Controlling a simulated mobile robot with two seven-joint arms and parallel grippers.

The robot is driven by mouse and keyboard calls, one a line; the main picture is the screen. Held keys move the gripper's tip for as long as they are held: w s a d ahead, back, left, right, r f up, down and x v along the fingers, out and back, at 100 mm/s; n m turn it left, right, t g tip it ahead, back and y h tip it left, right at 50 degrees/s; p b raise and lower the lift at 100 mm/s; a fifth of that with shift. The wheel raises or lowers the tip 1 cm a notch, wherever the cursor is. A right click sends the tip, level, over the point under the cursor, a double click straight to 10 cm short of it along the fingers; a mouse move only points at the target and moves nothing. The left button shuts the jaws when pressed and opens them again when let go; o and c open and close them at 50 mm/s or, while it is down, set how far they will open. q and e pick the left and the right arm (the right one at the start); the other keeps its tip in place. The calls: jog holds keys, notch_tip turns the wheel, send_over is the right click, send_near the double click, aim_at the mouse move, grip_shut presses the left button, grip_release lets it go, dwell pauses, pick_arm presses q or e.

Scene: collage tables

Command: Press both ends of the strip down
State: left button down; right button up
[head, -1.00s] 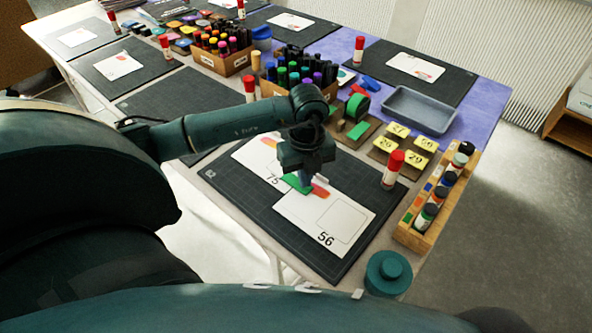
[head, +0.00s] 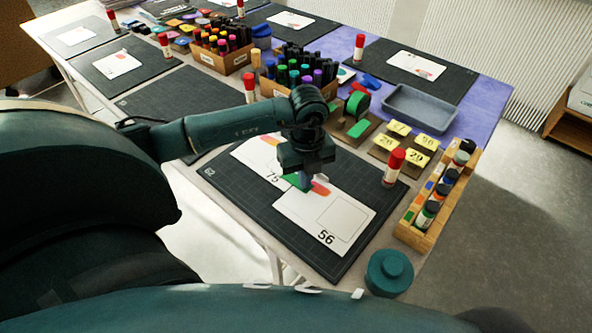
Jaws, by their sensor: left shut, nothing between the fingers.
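A short green strip (head: 291,180) lies across the place where two white cards meet on the dark cutting mat (head: 225,178). One card (head: 250,152) is marked 75, the other (head: 296,212) 56. An orange-red shape (head: 321,188) shows beside the strip. My left gripper (head: 305,184) points down with shut, empty fingers over the strip's right part, at or just above it. The fingers hide that end, and I cannot tell whether they touch it. My right gripper is not in view.
Beyond are a wooden bottle rack (head: 408,232), yellow number tiles (head: 420,160), a green tape dispenser (head: 357,104), a grey tray (head: 419,124) and marker boxes (head: 222,62).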

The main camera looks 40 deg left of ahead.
pick_arm(q)
jog(key=shift+r, duration=0.1)
notch_tip(320, 180, up, 7)
jog(key=p, duration=0.5)
dwell(0.3)
dwell(0.4)
